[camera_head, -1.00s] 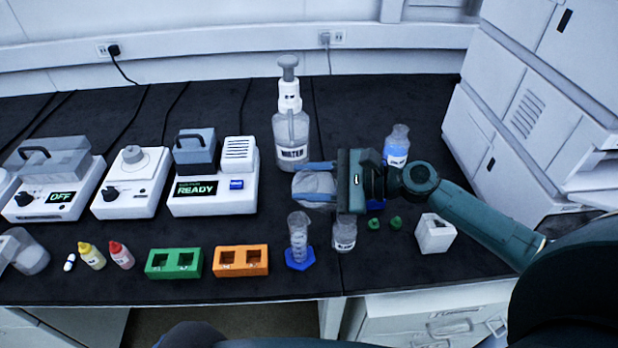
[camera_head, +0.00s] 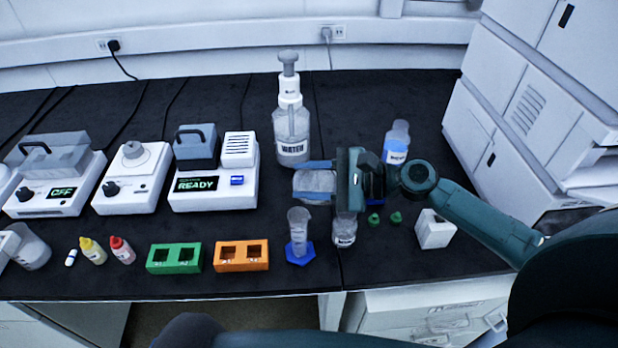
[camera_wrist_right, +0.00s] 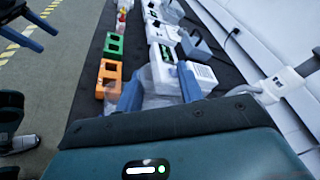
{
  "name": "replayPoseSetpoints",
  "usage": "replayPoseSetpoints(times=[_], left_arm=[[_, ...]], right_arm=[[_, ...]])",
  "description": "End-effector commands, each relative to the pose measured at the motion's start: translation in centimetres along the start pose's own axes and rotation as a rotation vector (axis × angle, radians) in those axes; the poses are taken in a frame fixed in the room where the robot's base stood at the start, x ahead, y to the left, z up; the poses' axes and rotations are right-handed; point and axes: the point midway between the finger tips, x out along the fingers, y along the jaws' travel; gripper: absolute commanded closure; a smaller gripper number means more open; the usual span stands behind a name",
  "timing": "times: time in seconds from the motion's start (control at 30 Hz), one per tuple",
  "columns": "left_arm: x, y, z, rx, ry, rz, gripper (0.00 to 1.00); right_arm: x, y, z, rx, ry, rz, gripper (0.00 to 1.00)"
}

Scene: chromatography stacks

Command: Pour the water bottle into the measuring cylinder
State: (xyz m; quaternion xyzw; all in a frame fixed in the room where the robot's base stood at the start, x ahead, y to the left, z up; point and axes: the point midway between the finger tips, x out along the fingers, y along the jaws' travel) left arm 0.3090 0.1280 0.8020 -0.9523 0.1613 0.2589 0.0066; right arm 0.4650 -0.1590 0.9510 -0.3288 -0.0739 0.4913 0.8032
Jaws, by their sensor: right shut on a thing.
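A clear pump bottle (camera_head: 291,124) labelled WATER stands upright at the back middle of the bench. The clear measuring cylinder (camera_head: 298,228) stands upright on its blue hexagonal foot (camera_head: 300,255) nearer the front. My right gripper (camera_head: 306,181) comes in from the right, in front of the pump bottle and above and behind the cylinder. Its blue fingers are shut on a clear container (camera_head: 316,184), which looks tipped on its side. The container also shows between the fingers in the right wrist view (camera_wrist_right: 160,92). Its label and contents cannot be made out. My left gripper is not in view.
A small clear jar (camera_head: 345,230) stands just right of the cylinder, partly behind my gripper. A blue-labelled bottle (camera_head: 397,145), green caps (camera_head: 382,218) and a white block (camera_head: 435,230) are further right. Orange (camera_head: 241,256) and green (camera_head: 174,257) racks are left.

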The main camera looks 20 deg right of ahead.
Motion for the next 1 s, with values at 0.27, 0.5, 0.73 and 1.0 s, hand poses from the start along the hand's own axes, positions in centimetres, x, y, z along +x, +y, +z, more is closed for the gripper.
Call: replayPoseSetpoints(times=[0.27, 0.5, 0.73, 1.0], left_arm=[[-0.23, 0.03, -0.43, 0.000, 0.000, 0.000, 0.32], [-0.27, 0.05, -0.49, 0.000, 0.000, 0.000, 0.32], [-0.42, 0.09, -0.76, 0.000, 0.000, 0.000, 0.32], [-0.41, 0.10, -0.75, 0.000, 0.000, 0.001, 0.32]], right_arm=[[0.04, -0.13, 0.16, -0.062, 0.017, -0.004, 1.00], [0.03, -0.12, 0.15, -0.068, 0.019, -0.004, 1.00], [0.11, 0.07, -0.03, -0.134, 0.042, -0.005, 1.00], [0.11, 0.12, -0.07, -0.136, 0.043, -0.004, 1.00]])
